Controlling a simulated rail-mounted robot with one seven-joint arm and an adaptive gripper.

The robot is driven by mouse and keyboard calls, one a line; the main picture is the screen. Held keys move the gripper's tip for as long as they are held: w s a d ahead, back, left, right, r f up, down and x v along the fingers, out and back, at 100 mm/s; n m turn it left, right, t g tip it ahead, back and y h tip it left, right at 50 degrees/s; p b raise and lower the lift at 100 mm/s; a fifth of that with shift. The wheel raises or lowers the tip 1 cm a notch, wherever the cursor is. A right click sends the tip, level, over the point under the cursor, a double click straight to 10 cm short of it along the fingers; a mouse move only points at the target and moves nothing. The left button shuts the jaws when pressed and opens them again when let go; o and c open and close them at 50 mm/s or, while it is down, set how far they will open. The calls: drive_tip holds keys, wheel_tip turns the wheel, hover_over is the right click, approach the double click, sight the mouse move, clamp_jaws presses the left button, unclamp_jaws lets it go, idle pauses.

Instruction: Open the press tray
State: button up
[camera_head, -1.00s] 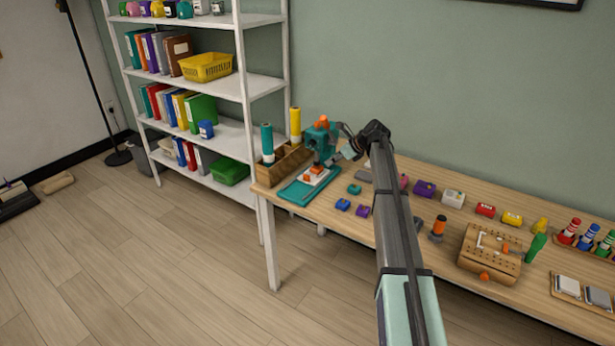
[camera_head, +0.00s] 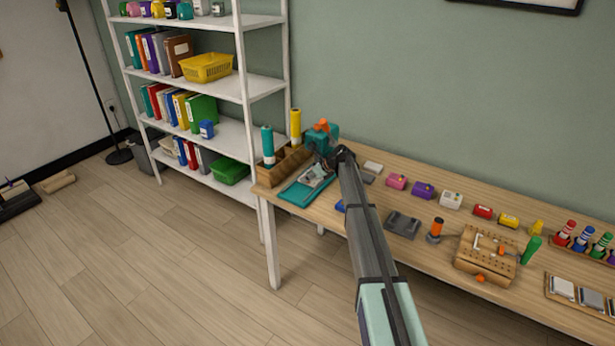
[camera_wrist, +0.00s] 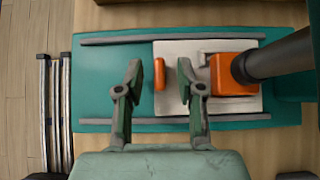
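The teal press (camera_head: 325,134) stands at the table's left end, its flat teal base (camera_head: 296,195) reaching toward the front. In the wrist view the base (camera_wrist: 98,80) carries a pale press tray (camera_wrist: 205,104) between two grey rails. An orange handle (camera_wrist: 159,74) sits at the tray's left edge. An orange block (camera_wrist: 227,76) lies on the tray under the press's dark ram (camera_wrist: 277,57). My gripper (camera_wrist: 158,68) is open, one finger on each side of the handle with gaps on both sides. In the head view my gripper (camera_head: 313,176) is over the tray and partly hides it.
A wooden box (camera_head: 283,166) with teal and yellow cylinders stands left of the press. A white shelf (camera_head: 246,85) stands behind left.

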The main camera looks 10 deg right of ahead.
drive_tip(key=shift+w+a+f, duration=0.2)
drive_tip(key=shift+f, duration=0.05)
drive_tip(key=shift+c, duration=0.3)
clamp_jaws()
drive_tip(key=shift+s+a, duration=0.1)
